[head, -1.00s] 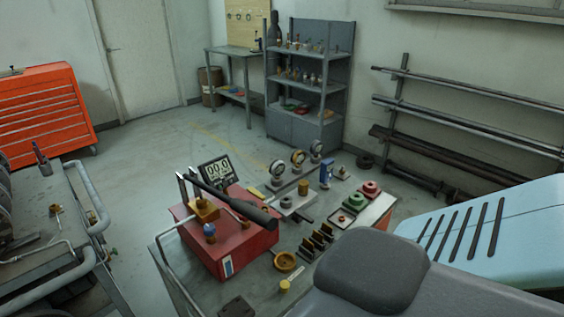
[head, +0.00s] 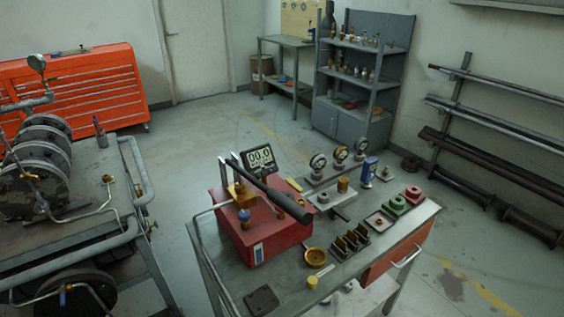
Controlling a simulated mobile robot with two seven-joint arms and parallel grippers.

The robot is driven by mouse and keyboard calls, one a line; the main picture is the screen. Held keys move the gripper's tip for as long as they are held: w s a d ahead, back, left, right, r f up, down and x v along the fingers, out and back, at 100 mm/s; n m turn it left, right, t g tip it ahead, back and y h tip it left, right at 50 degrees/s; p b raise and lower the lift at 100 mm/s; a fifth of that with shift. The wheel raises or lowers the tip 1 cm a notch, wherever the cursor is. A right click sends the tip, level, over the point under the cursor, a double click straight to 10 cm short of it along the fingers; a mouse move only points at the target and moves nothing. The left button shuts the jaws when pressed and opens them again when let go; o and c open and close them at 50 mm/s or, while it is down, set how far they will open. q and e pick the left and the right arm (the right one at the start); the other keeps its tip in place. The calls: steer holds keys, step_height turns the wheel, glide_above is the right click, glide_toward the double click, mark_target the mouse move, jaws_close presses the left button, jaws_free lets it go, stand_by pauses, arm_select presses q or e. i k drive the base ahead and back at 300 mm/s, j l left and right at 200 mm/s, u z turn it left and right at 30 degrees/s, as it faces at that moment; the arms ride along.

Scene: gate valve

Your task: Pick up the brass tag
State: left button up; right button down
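I cannot make out a brass tag for certain. A small pale flat strip (head: 325,270) lies near the front of the workbench (head: 283,277), beside a small yellow cylinder (head: 312,283). A round brass-coloured dish (head: 316,257) sits just behind them. None of these is clearly a tag at this size. Neither of my grippers is in view.
A pipe-framed cart (head: 140,170) is at left. Floor between is free.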

mark_target(340, 242)
steer(key=k+u, duration=0.15)
steer(key=k, duration=0.5)
steer(key=u, duration=2.75)
steer(key=k+l, duration=0.7)
steer(key=l, duration=0.15)
steer(key=k+l, duration=0.65)
steer(key=l, duration=0.25)
steer(key=l+u, duration=0.05)
